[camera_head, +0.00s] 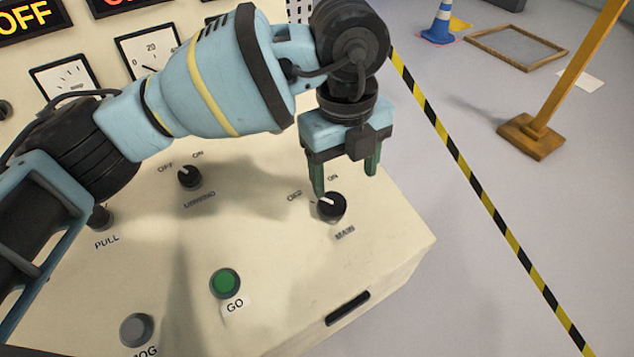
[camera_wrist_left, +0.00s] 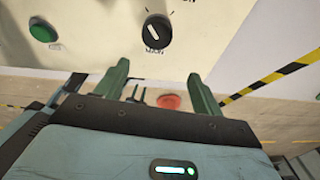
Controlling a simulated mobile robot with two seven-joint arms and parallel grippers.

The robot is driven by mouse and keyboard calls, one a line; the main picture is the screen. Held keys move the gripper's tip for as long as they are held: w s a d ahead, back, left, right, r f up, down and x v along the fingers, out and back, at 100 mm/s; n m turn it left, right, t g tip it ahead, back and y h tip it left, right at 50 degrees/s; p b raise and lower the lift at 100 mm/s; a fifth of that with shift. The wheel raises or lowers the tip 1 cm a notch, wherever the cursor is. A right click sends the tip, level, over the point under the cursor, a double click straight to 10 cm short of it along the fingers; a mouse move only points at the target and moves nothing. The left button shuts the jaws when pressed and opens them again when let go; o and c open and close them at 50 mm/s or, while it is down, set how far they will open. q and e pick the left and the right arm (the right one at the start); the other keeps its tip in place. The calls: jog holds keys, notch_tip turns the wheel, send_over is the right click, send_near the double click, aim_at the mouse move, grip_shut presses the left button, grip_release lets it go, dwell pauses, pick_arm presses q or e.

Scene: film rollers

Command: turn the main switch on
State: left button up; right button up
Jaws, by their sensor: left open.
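The main switch (camera_head: 331,207) is a black round knob with a white pointer line, on the cream sloping panel (camera_head: 400,235). Its pointer is toward the OFF label at its upper left; ON is printed above it. My left gripper (camera_head: 345,184) has two green fingers, open and empty, over the upper side of the knob. The left fingertip looks close to the knob's edge; I cannot tell whether they touch. In the left wrist view the knob (camera_wrist_left: 157,32) shows beyond the gap between the fingers (camera_wrist_left: 158,75). My right gripper is not in view.
The panel also carries another black OFF/ON knob (camera_head: 189,177), a green GO button (camera_head: 225,283), a grey JOG button (camera_head: 136,329) and a PULL knob (camera_head: 101,217). Dial gauges (camera_head: 149,50) stand behind. A yellow post (camera_head: 560,90) stands on the floor beyond the striped line.

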aim_at(334, 203)
pick_arm(q)
jog(key=shift+w+a+f+y, duration=0.15)
jog(key=shift+w+a+y, duration=0.2)
jog(key=shift+a, duration=0.1)
jog(key=shift+w+a+n, duration=0.15)
jog(key=shift+n, duration=0.15)
jog(key=shift+f, duration=3.8)
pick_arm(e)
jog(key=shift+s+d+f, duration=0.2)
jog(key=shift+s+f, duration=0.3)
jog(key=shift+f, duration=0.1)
pick_arm(q)
jog(key=shift+c, duration=0.5)
jog(key=c, duration=0.9)
